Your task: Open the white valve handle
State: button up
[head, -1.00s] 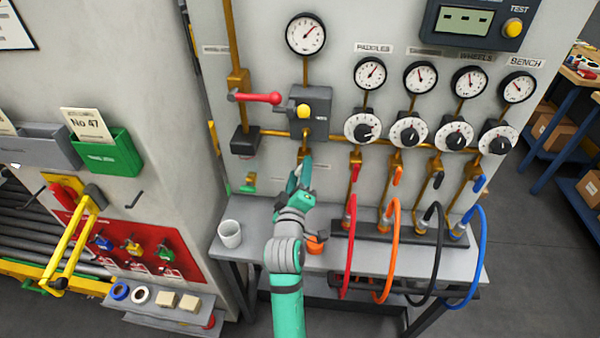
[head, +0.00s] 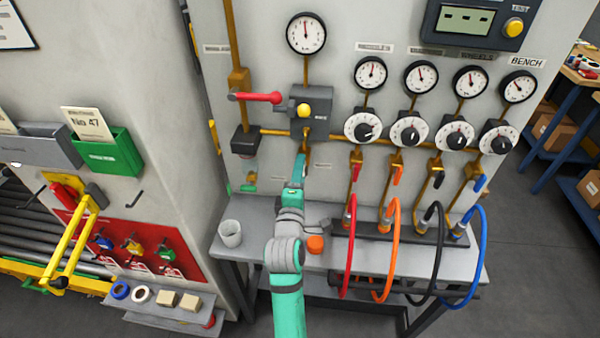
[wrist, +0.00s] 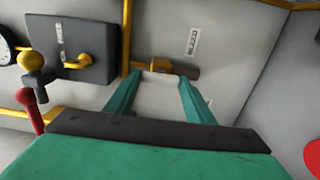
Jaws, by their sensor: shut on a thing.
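My gripper (head: 301,160) reaches up to the wall panel below the dark box with the yellow knob. In the wrist view its two teal fingers (wrist: 158,80) are shut on the white valve handle (wrist: 159,92), one on each side. The handle is a pale flat piece in front of a brass valve body (wrist: 170,69) on a brass pipe. In the head view my gripper hides the handle, and its exact angle is hard to tell.
A red lever (head: 258,97) and a dark box with a yellow knob (head: 304,109) are above my gripper. Coloured hoses (head: 350,245) rise at the right.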

dwell(0.3)
jog(key=o, duration=1.1)
jog(key=shift+c, duration=0.2)
jog(key=shift+s, duration=0.15)
jog(key=s, duration=1)
jog(key=shift+s+a, duration=0.25)
jog(key=shift+a, duration=0.1)
jog(key=s+d+f+m+g+y, duration=0.15)
jog(key=s+f+m, duration=0.65)
jog(key=s+f, duration=0.85)
jog(key=s+d+m+g, duration=0.1)
jog(key=s+d+m, duration=0.2)
jog(key=s+m, duration=0.6)
jog(key=f+v, duration=0.2)
jog(key=v, duration=1.1)
jog(key=shift+s+f, duration=0.2)
